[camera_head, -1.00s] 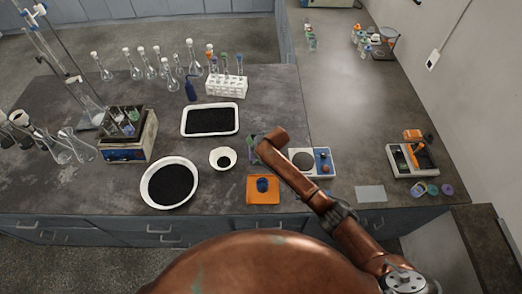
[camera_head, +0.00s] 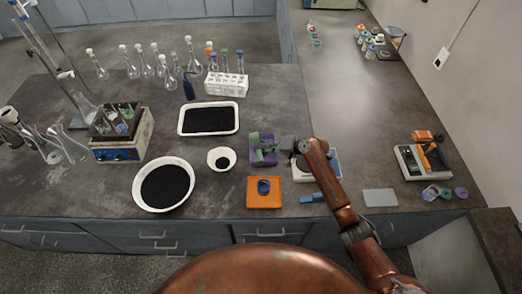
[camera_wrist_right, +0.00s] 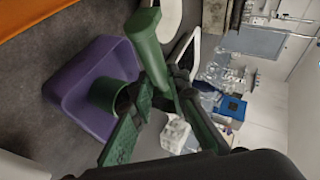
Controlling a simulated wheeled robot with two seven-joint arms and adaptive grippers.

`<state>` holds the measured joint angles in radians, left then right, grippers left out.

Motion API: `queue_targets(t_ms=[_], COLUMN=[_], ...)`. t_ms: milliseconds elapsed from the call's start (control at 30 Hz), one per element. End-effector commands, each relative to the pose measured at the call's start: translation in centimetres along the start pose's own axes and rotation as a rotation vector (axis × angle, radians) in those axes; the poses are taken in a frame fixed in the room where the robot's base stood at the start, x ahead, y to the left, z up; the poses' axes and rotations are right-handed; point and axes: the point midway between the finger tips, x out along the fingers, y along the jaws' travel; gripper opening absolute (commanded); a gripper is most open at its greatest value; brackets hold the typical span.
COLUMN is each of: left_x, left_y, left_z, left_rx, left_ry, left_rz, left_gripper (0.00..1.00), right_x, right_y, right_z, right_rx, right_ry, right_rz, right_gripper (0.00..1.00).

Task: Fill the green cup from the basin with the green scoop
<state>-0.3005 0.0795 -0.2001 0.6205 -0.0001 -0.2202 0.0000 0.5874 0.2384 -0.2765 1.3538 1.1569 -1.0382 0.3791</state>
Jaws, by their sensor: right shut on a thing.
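My right gripper (camera_head: 288,144) points left beside a purple tray (camera_head: 265,159). In the right wrist view its fingers (camera_wrist_right: 162,115) are shut on a green piece with a long handle, which looks like the green scoop (camera_wrist_right: 152,50). A green cup (camera_wrist_right: 106,94) shows as a round cylinder in the purple tray (camera_wrist_right: 80,115). In the head view the green parts overlap, so I cannot tell if scoop and cup touch. The round white basin (camera_head: 139,192) of black grains stands to the left. My left gripper is not in view.
An orange tray (camera_head: 252,203) holds a blue cup (camera_head: 264,186).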

Motion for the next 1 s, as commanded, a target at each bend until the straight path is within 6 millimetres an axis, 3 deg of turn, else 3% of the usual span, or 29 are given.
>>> queue_targets(t_ms=[1000], left_x=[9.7], left_y=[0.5], left_z=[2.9], left_rx=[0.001], left_ry=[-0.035], left_rz=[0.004], left_gripper=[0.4], right_x=[0.0], right_y=[1.4], right_z=[0.0], right_rx=[0.212], right_ry=[-0.002], right_rz=[-0.398], right_gripper=[0.0])
